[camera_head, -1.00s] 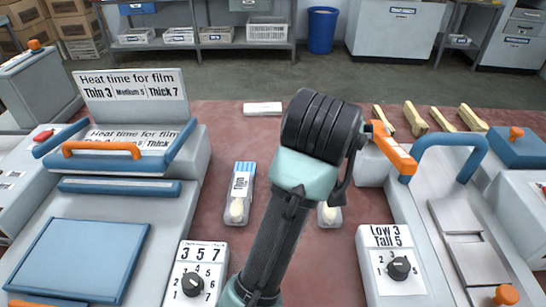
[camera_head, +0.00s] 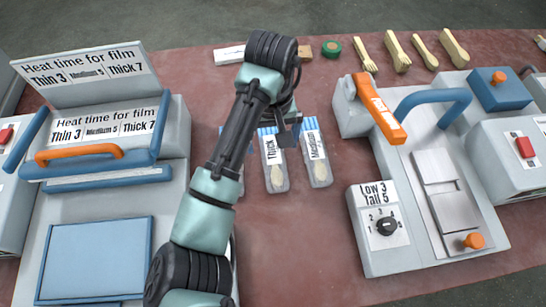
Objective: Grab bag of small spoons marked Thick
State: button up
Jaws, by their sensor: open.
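The bag marked Thick (camera_head: 274,172) is a clear bag with a blue-striped top and a pale spoon inside. It lies on the reddish table between the two machines. A similar bag marked Medium (camera_head: 316,163) lies just to its right. A third bag (camera_head: 239,185) lies to its left, mostly hidden behind my arm, its label unreadable. My gripper (camera_head: 283,130) is open and points down over the top ends of the Thick and Medium bags. The fingertips are partly hidden, and I cannot tell whether they touch a bag.
At left stands a film sealer with a blue plate (camera_head: 82,258). At right stands a press with a blue handle (camera_head: 432,97) and a dial box (camera_head: 386,225). Wooden utensils (camera_head: 398,52), a green roll (camera_head: 331,48) and a white box (camera_head: 229,55) lie along the back.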

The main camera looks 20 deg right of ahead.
aim_at(274, 159)
jog(key=shift+s+d+f, duration=0.1)
jog(key=shift+f, duration=1.65)
jog(key=shift+d+f, duration=0.1)
jog(key=shift+f, duration=1.6)
jog(key=c, duration=1.4)
jog(key=shift+r, duration=0.15)
